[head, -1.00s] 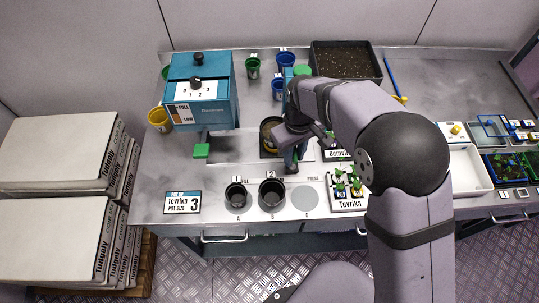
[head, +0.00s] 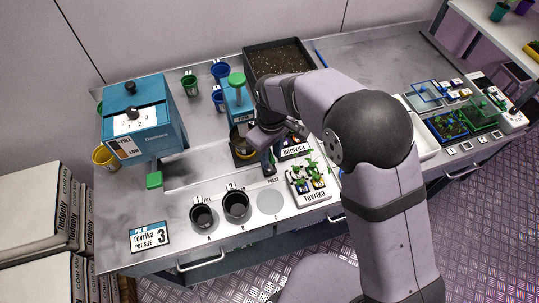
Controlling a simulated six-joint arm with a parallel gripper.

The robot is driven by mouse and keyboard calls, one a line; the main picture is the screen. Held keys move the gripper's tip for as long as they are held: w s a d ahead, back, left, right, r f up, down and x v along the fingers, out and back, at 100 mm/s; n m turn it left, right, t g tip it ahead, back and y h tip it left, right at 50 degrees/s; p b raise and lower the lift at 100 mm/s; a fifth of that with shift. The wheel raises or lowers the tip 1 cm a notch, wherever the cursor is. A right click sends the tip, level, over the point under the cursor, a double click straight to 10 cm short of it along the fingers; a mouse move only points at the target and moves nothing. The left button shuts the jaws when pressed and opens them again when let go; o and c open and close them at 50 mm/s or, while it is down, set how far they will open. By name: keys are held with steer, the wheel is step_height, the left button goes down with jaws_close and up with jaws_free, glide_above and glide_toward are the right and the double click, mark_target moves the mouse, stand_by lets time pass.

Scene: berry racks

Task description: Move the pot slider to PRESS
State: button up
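The pot slider (head: 248,159), a dark square holder on the metal track, carries a yellow-rimmed pot (head: 238,145) of soil. It stands just in front of the blue press (head: 236,102) with its green top, well right of the blue filling machine (head: 140,125). My gripper (head: 268,164) points down close at the slider's right front side. My wrist hides part of the slider and the press base. Contact between the fingers and the slider, and the finger gap, cannot be made out. The PRESS lettering (head: 273,181) is on the bench in front.
Two dark pots sit in holes A (head: 202,216) and B (head: 236,206); round spot C (head: 270,201) is empty. Seedling trays (head: 309,182) stand close on the right. A soil bin (head: 278,60) is behind. The track left of the slider is clear.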

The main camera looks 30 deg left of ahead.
stand_by(0.3)
steer(key=shift+r+b, duration=1.2)
steer(key=shift+r, duration=2.45)
steer(key=w+d+m, duration=0.2)
steer(key=d+m, duration=0.5)
steer(key=d, duration=1.4)
steer(key=s+d+f+m, duration=0.3)
steer(key=s+d+m, duration=0.4)
steer(key=s+d, duration=0.3)
steer(key=d, duration=0.4)
steer(key=shift+d+f, duration=0.35)
steer(key=shift+f, duration=0.05)
